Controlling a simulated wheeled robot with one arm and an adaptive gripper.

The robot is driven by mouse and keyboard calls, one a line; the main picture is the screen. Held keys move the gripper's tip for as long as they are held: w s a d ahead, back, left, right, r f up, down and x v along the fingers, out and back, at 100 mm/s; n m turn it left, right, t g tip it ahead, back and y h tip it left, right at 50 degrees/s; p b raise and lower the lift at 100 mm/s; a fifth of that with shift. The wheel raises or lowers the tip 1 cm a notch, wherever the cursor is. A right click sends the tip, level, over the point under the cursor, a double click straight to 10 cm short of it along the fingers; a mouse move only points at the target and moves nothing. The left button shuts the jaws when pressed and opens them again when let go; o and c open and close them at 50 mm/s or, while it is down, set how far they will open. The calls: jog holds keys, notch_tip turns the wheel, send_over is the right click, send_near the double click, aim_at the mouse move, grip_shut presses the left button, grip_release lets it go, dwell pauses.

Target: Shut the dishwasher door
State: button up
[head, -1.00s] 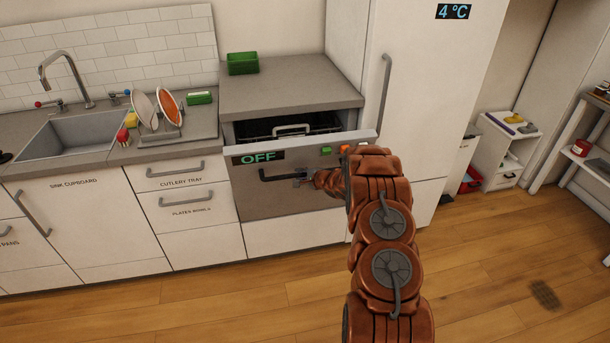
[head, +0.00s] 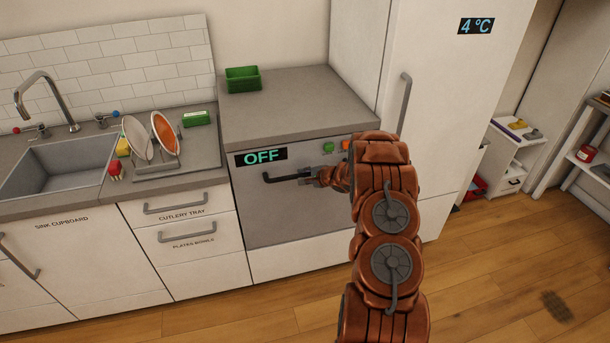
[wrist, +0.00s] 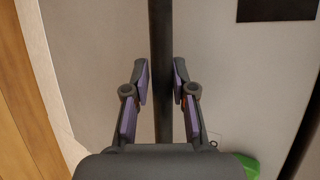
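The dishwasher door (head: 291,214) is a grey and white front with an OFF display (head: 260,157). It stands upright under the worktop, and no opening shows above it. Its dark bar handle (head: 282,178) runs across the upper part. My gripper (head: 307,176) is at the right part of this handle. In the wrist view the handle (wrist: 161,30) runs between the two fingers of my gripper (wrist: 161,75), which sit close against it on both sides. My arm hides the right edge of the door.
The grey worktop (head: 300,105) above holds a green tray (head: 243,79). On the left are a sink (head: 55,165), a dish rack with plates (head: 158,150) and drawers (head: 190,225). A tall white fridge (head: 440,100) stands close on the right.

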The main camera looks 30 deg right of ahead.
jog(key=shift+o, duration=1.4)
jog(key=shift+s+d, duration=0.15)
jog(key=shift+d, duration=0.2)
jog(key=shift+r, duration=0.1)
jog(key=v, duration=1.2)
